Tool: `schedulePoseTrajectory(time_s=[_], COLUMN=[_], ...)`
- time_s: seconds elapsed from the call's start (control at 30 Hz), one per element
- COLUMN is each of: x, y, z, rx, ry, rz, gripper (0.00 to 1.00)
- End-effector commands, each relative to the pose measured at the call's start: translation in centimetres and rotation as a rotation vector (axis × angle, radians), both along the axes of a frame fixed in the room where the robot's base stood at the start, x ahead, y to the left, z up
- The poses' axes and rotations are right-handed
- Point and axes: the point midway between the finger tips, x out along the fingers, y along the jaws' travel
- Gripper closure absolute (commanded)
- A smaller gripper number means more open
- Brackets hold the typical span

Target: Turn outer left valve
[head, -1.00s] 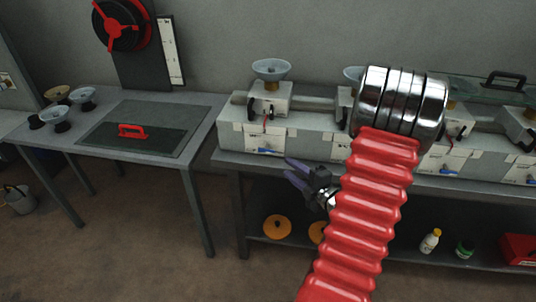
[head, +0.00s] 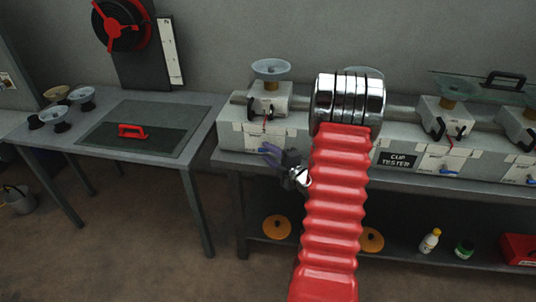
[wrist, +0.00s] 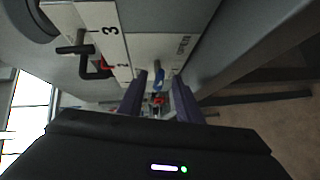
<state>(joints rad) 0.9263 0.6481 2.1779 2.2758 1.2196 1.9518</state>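The outer left valve is a small blue lever on the front of the leftmost test unit. In the wrist view the blue lever (wrist: 158,78) lies between and just beyond my two purple fingertips. In the head view my gripper (head: 270,154) is at the front of that unit, below its glass dish. It is open, with the fingers apart in the wrist view (wrist: 157,92). I cannot tell whether the fingers touch the lever. In the head view the fingers largely cover it.
A grey bench (head: 230,158) carries the row of test units, with a "CUP TESTER" label (head: 398,160) on the front. My red bellows arm hides the middle units. Orange discs (head: 276,227) and bottles (head: 430,241) stand on the shelf below. A side table (head: 190,128) is at left.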

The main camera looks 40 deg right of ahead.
Motion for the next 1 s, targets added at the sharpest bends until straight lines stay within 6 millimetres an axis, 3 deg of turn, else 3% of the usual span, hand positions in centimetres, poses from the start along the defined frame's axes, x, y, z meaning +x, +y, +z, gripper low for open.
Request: schedulePoseTrajectory(time_s=[0.3, 0.77, 1.0], x=[0.24, 0.23, 0.21], y=[-0.02, 0.03, 0.28], z=[-0.03, -0.07, -0.14], rx=[0.000, 0.000, 0.000], ry=[0.000, 0.001, 0.004], rz=[0.000, 0.001, 0.003], gripper=[0.68, 1.00, 1.00])
